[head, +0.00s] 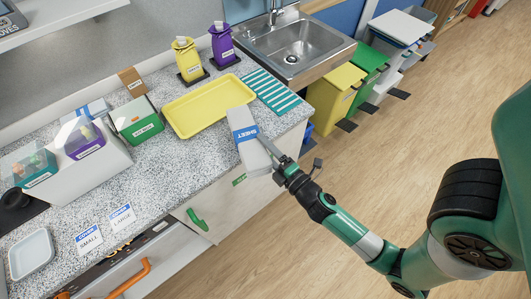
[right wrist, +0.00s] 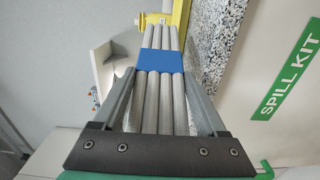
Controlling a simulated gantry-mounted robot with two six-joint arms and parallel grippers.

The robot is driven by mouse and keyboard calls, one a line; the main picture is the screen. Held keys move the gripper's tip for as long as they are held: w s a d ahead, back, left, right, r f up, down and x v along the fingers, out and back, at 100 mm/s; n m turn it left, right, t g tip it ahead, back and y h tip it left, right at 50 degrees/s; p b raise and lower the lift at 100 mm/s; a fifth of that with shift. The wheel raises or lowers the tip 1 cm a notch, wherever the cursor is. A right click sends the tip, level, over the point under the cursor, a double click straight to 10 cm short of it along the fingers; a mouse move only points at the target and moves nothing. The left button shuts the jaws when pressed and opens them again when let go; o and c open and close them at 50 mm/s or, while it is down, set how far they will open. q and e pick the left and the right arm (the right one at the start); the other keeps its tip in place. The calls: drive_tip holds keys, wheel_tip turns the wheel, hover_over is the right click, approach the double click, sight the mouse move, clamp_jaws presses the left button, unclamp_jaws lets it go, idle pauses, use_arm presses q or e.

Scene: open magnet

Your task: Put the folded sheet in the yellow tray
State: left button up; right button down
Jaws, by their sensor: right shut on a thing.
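The folded sheet (head: 246,140) is a pale grey bundle with a blue band labelled SHEET. My right gripper (head: 271,150) is shut on it at the counter's front edge. In the right wrist view the sheet (right wrist: 158,95) shows as several grey folds between the two fingers of the gripper (right wrist: 160,90), with the blue band beyond. The yellow tray (head: 205,107) lies empty on the counter. The sheet's far end is close to the tray's near right corner; I cannot tell its height above the counter. My left gripper is not in view.
A teal-striped mat (head: 271,92) lies right of the tray, before the sink (head: 298,48). Speckled counter (head: 185,165) is clear in front.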

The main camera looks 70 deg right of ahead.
wheel_tip(320, 180, down, 4)
drive_tip(key=b, duration=0.3)
drive_tip(key=shift+d+r, duration=0.15)
unclamp_jaws()
drive_tip(key=b+v, duration=0.6)
drive_tip(key=v, duration=0.6)
drive_tip(key=shift+r+b, duration=0.2)
drive_tip(key=shift+b, duration=0.2)
